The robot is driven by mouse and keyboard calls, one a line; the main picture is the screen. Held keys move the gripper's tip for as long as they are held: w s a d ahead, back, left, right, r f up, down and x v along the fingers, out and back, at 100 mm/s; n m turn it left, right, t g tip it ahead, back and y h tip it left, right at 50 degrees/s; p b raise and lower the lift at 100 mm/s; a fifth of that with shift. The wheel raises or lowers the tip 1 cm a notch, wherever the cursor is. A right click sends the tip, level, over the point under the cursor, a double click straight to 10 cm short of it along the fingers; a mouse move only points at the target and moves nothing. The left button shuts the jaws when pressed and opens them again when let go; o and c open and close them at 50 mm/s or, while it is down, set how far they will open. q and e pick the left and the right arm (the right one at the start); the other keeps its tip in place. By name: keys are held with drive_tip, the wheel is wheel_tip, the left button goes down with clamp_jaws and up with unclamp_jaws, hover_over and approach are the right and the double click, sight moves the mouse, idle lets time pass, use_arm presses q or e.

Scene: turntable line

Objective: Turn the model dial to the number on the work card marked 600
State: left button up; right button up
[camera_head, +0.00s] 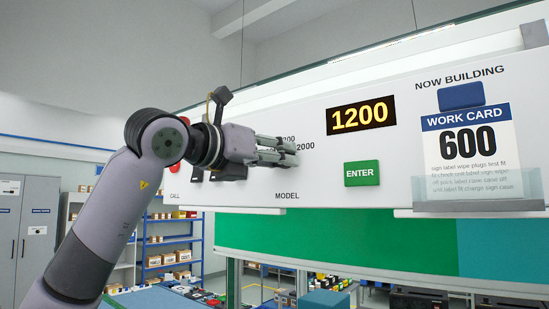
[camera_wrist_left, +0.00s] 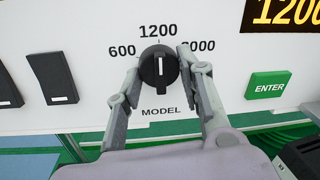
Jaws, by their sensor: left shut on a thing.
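The black model dial (camera_wrist_left: 159,68) is on the white panel in the left wrist view, with its white pointer line upright toward 1200. The labels 600 and 2000 stand to its left and right, and MODEL is printed below. My left gripper (camera_wrist_left: 161,73) has a finger on each side of the dial and is shut on it. In the head view my left gripper (camera_head: 290,151) hides the dial. The display (camera_head: 361,115) reads 1200. The work card (camera_head: 468,150) shows 600. My right gripper is not in view.
The green ENTER button (camera_head: 362,173) is to the right of the dial. Two black rocker switches (camera_wrist_left: 53,76) are to its left. A blue block (camera_head: 461,96) is above the card, and a clear holder covers its lower part. Shelves (camera_head: 170,245) stand behind.

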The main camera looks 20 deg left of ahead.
use_arm(q)
drive_tip(key=shift+c, duration=0.4)
drive_tip(key=shift+d+n+t+y+b, duration=0.15)
drive_tip(key=shift+n+t+b, duration=0.1)
drive_tip(key=shift+n+b, duration=2.8)
drive_tip(key=shift+d+n+t+y+b, duration=0.2)
drive_tip(key=shift+n+b, duration=1.75)
drive_tip(key=shift+n, duration=2.1)
drive_tip(key=shift+a+n, duration=0.15)
drive_tip(key=shift+n, duration=0.15)
drive_tip(key=o, duration=1.2)
drive_tip(key=shift+c, duration=0.2)
drive_tip(key=shift+s, duration=0.15)
drive_tip(key=v, duration=1.1)
drive_tip(key=shift+s+a, duration=0.15)
drive_tip(key=shift+s, duration=0.25)
